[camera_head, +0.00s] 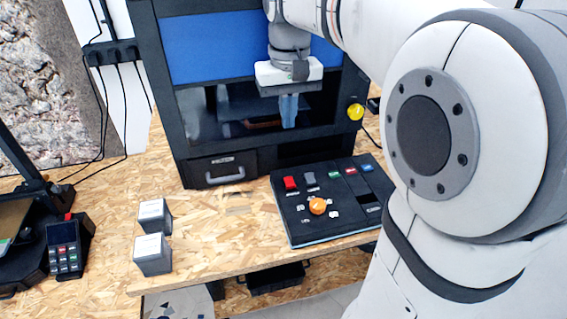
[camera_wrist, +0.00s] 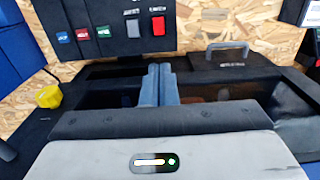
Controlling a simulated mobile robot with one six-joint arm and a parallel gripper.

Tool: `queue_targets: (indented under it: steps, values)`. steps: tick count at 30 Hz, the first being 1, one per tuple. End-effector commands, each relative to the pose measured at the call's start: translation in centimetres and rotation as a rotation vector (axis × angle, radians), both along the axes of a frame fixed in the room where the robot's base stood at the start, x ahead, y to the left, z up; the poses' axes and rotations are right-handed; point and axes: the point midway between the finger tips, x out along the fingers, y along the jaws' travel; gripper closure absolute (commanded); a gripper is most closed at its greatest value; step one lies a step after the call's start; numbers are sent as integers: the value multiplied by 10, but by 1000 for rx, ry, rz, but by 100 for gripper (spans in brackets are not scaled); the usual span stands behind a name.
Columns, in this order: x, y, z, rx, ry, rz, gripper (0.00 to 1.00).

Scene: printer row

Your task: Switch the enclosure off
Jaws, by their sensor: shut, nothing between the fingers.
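A black control panel (camera_head: 330,230) lies on the wooden table. It carries a red rocker switch (camera_head: 290,183), a grey rocker switch (camera_head: 309,178), small green, red and blue parts, and an orange knob (camera_head: 318,205). The red switch (camera_wrist: 158,26) and grey switch (camera_wrist: 133,28) also show in the wrist view; their labels are too small to read. The black enclosure (camera_head: 180,115) with a blue upper panel stands behind the panel. My gripper (camera_head: 289,122) is shut and empty, in front of the enclosure's dark window, apart from the switches. Its fingers (camera_wrist: 158,72) point toward the panel in the wrist view.
A yellow knob (camera_head: 355,112) sits on the enclosure's right side, and a handled drawer (camera_head: 222,170) is below the window. Two grey boxes (camera_head: 153,254) stand at the table's front left. A keypad device (camera_head: 66,248) is at far left. Bare table lies between boxes and panel.

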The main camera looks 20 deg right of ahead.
Motion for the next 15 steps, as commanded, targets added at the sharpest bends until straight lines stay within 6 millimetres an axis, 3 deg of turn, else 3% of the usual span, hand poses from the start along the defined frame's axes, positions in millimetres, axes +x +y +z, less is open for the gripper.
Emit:
queue_targets:
  steps: [5,15]
  values:
    - [0,0,-12,0,3,0,100]
    - [-1,0,-80,0,5,0,100]
